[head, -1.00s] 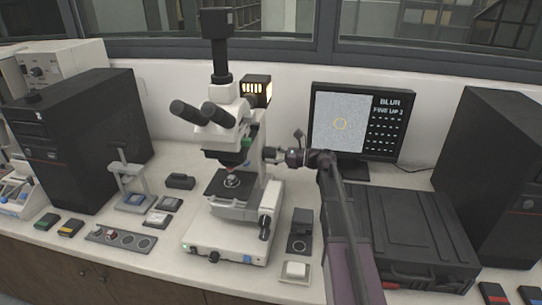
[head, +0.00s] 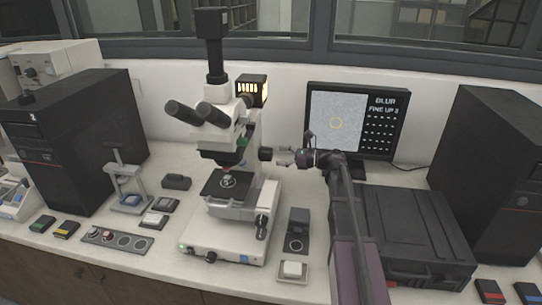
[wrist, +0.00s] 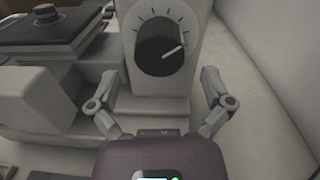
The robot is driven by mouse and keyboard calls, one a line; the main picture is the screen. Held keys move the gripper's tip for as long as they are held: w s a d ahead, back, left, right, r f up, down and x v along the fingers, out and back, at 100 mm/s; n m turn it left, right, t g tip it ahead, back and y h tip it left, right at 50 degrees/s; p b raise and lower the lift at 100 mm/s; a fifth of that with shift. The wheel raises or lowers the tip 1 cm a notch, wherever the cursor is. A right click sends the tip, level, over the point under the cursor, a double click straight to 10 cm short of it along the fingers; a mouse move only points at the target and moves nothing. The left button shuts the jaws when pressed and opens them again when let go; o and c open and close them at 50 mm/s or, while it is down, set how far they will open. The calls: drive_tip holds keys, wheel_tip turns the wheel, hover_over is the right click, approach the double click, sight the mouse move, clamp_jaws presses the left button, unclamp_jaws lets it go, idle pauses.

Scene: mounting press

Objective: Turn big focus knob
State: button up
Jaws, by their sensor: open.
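The microscope (head: 222,190) stands in the middle of the bench. The big focus knob (head: 265,154) is a black disc on its right side. In the wrist view the knob (wrist: 162,42) faces me, with tick marks above it and a white pointer line aimed to the upper right. My gripper (head: 278,158) is just right of the knob. In the wrist view my gripper (wrist: 160,85) is open and empty, its fingers spread below and either side of the knob, not closed on it.
The monitor (head: 355,120) behind reads BLUR and FINE UP, with a grey picture and a yellow ring. A black case (head: 400,225) lies to the right under my arm. A small block (head: 297,222) and a white-topped pad (head: 292,270) sit right of the microscope base.

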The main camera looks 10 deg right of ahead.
drive_tip(key=v, duration=0.7)
drive_tip(key=shift+d, duration=0.2)
idle(1.3)
